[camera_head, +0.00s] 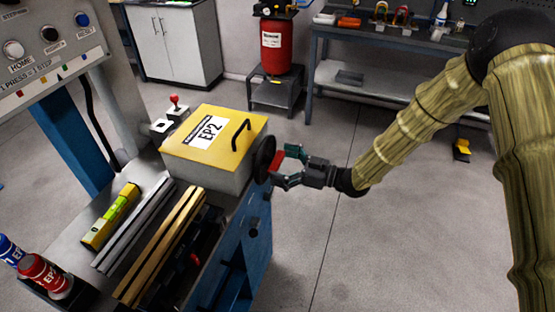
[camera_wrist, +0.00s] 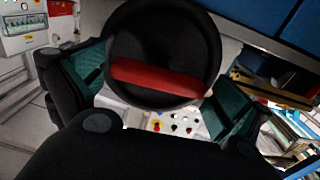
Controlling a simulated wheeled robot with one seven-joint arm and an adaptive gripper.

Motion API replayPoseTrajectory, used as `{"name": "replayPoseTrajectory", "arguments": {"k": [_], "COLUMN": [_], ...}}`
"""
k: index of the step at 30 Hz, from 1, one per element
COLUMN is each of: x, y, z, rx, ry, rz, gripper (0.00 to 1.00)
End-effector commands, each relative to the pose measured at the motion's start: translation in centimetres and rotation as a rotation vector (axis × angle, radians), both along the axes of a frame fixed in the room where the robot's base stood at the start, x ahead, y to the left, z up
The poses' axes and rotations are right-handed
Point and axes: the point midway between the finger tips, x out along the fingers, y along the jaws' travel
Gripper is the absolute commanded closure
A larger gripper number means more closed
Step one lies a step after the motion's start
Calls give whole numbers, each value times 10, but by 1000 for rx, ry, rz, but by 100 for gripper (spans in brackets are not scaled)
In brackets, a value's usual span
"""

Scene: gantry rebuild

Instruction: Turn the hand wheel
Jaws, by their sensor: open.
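The hand wheel (camera_head: 263,158) is a black disc on the right side of the yellow-lidded box. In the wrist view the wheel (camera_wrist: 158,38) fills the upper middle, with a red bar handle (camera_wrist: 158,79) across its face, tilted slightly down to the right. The handle (camera_head: 277,162) also shows in the head view. My gripper (camera_head: 284,166) is open in front of the wheel, its teal-padded fingers on either side of the red handle. In the wrist view a gap shows between the handle and each finger of my gripper (camera_wrist: 155,92). Whether the fingertips touch the wheel face cannot be told.
The box's yellow lid (camera_head: 217,133) has a black handle. A level (camera_head: 111,216) and several bars lie on the bench below it. A blue cabinet (camera_head: 243,255) with knobs is under the wheel. A red extinguisher-like tank (camera_head: 277,47) stands behind.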

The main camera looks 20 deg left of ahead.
Motion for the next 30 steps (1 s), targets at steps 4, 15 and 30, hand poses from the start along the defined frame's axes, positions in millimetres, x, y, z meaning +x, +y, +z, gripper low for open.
{"name": "replayPoseTrajectory", "arguments": {"k": [4, 15, 30], "x": [0, 0, 9], "y": [9, 11, 1], "z": [0, 0, -2], "rx": [0, 0, -1], "ry": [1, 0, -23], "rz": [-1, -1, -15], "gripper": [0, 7, 54]}}
